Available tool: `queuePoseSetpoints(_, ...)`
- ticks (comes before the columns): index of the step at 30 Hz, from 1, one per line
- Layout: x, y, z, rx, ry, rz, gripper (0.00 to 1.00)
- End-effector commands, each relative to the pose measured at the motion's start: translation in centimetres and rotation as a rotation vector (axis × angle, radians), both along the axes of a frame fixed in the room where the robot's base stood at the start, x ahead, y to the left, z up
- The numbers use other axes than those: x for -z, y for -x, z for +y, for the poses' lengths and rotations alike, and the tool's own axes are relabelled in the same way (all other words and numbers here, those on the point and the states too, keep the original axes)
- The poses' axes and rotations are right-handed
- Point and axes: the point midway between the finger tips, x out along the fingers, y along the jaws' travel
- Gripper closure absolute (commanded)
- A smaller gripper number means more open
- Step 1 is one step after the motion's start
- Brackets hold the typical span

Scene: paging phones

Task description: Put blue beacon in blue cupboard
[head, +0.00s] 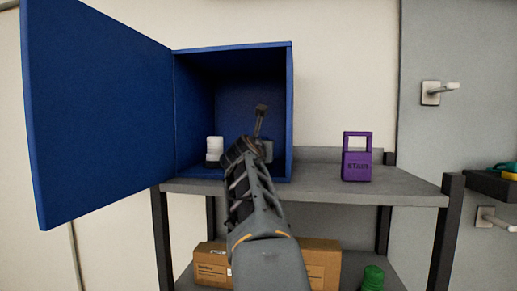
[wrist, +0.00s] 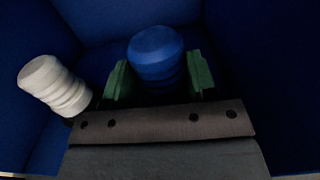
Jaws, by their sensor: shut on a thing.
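The blue cupboard (head: 291,110) stands on a grey shelf with its door (head: 100,110) swung wide open to the left. My gripper (head: 264,148) reaches into the cupboard, toward its right side. In the wrist view my gripper (wrist: 160,82) has its green fingers on both sides of the blue beacon (wrist: 155,52), shut on it. The beacon's rounded top shows between the fingers; its lower part is dark, and I cannot tell whether it touches the cupboard floor. In the head view the beacon is hidden by my arm and gripper.
A white ribbed object (head: 214,148) stands inside the cupboard, left of my gripper; it also shows in the wrist view (wrist: 54,86). A purple padlock-shaped block (head: 357,162) stands on the shelf (head: 410,186) to the right. Cardboard boxes (head: 320,262) and a green object (head: 372,278) are below.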

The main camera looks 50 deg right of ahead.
Motion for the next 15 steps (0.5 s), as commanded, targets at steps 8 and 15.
queuePoseSetpoints(8,0.23,0.00,-0.01,0.000,0.000,0.000,0.34)
queuePoseSetpoints(15,0.23,0.01,-0.03,0.001,0.000,0.000,0.22)
